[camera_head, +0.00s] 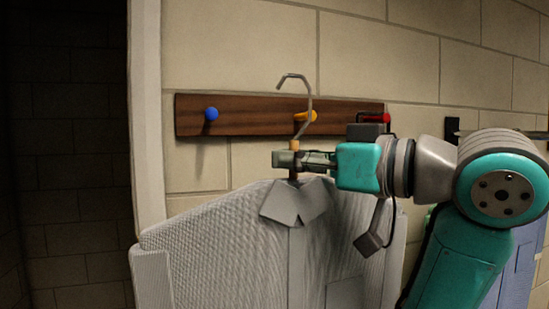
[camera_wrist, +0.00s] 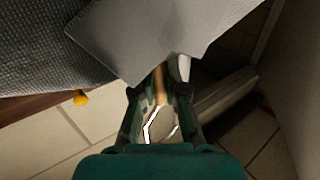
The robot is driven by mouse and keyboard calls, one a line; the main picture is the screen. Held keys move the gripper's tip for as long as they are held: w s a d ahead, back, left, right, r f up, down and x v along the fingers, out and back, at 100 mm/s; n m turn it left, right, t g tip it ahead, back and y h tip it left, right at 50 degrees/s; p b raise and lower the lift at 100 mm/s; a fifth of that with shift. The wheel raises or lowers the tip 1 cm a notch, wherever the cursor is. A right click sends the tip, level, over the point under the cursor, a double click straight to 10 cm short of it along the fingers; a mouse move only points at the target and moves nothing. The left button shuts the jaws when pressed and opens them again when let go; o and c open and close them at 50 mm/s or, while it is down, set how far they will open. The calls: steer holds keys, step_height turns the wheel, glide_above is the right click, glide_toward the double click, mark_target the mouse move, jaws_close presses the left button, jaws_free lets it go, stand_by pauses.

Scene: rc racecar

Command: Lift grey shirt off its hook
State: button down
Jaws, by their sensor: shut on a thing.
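The grey shirt (camera_head: 215,235) hangs upright on a hanger with a bent metal hook (camera_head: 309,95) and a wooden neck (camera_head: 294,146). My gripper (camera_head: 292,160) is shut on the hanger neck just above the collar. The hook's curved top stands above the yellow peg (camera_head: 301,116), and its wire passes in front of the peg. In the wrist view, my gripper (camera_wrist: 160,100) holds the neck beside the grey collar (camera_wrist: 140,35). There the metal hook (camera_wrist: 150,128) appears apart from the yellow peg (camera_wrist: 80,97). The shirt's lower part is out of frame.
A dark wooden rack (camera_head: 250,115) on the block wall carries a blue peg (camera_head: 211,114) at left and a red peg (camera_head: 376,118) at right, partly behind my gripper. A pale vertical post (camera_head: 148,100) stands left of the rack. A blue item (camera_head: 524,255) shows behind my arm.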

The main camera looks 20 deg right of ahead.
steer(key=shift+s+d+r, duration=0.1)
steer(key=shift+r, duration=1.3)
steer(key=shift+s, duration=0.1)
steer(key=s, duration=0.8)
steer(key=shift+s+d, duration=0.15)
steer(key=shift+s, duration=0.25)
stand_by(0.5)
stand_by(0.5)
